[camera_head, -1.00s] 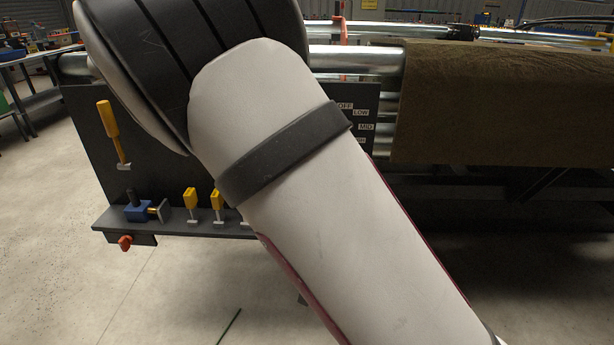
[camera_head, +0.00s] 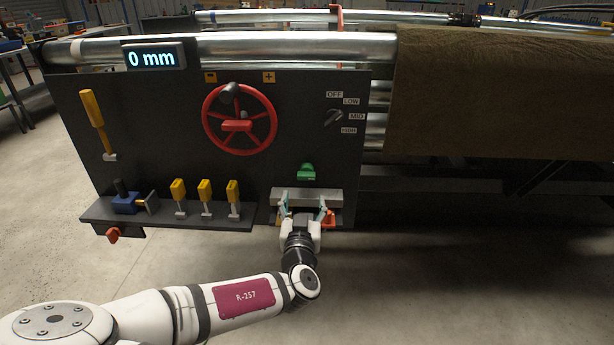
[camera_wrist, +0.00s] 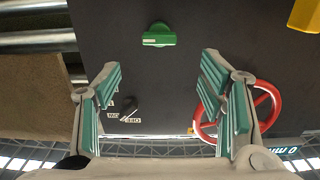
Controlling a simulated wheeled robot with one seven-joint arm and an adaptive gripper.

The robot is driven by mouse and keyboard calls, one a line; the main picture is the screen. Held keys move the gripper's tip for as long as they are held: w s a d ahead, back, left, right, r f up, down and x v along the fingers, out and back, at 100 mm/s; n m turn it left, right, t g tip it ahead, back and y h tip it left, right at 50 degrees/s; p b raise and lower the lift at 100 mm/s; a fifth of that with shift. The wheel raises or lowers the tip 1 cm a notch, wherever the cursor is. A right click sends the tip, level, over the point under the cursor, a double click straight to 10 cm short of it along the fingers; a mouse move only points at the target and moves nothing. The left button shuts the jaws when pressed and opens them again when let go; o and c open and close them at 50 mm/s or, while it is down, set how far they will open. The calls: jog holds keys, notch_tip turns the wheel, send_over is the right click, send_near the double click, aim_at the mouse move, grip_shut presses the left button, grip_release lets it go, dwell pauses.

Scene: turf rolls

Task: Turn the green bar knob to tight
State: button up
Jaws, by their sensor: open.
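The green bar knob (camera_head: 307,171) sits on the dark panel, right of the red handwheel and above a small grey ledge. In the wrist view the green knob (camera_wrist: 158,36) is near the top centre, with its bar lying about level and a pale mark at one end. My gripper (camera_head: 304,206) is in front of the panel, just below the knob. Its two teal-padded fingers (camera_wrist: 162,90) are spread wide with nothing between them, and the knob lies beyond the fingertips. No contact with the knob shows. No tight mark is readable.
The red handwheel (camera_head: 239,119) and a selector switch (camera_head: 334,117) are on the panel near the knob. Yellow levers (camera_head: 205,190) and a blue clamp (camera_head: 125,202) stand on the shelf at left. The brown turf roll (camera_head: 500,95) hangs at right. Floor in front is clear.

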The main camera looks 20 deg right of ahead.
aim_at(306, 178)
jog(key=b+x, duration=0.2)
jog(key=x, duration=1)
jog(key=shift+w+d, duration=0.1)
jog(key=shift+w, duration=0.2)
jog(key=c, duration=1.2)
